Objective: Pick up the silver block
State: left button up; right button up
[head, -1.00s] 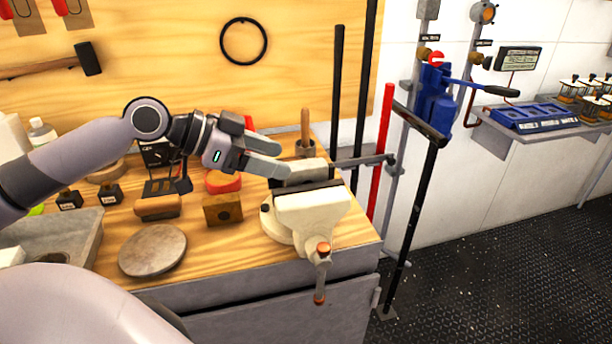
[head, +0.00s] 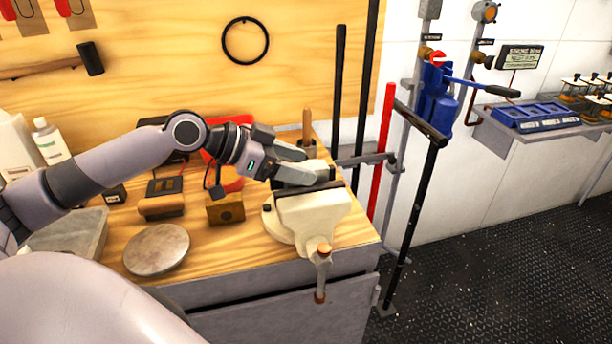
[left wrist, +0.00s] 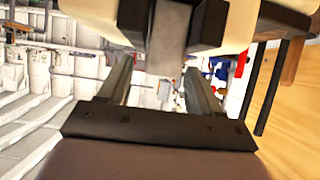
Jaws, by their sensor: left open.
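The cream vise (head: 312,215) stands at the right front corner of the wooden bench, with dark jaws. In the left wrist view a grey, silver-looking block (left wrist: 170,38) sits between the vise's two dark jaw pieces. In the head view my left gripper and the vise's rear part crowd that spot, and I cannot clearly make the block out. My left gripper (head: 312,164) is open and empty, over the rear of the vise. In the left wrist view its two fingers (left wrist: 158,70) point toward the block, which appears apart from them. My right gripper is not in view.
Upright bars, one red (head: 382,150), stand right of the bench.

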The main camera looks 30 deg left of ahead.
pick_arm(q)
jog(key=shift+w+d+f, duration=0.15)
jog(key=shift+w+d, duration=0.05)
jog(key=shift+d, duration=0.05)
jog(key=c, duration=1.2)
jog(key=shift+r, duration=0.2)
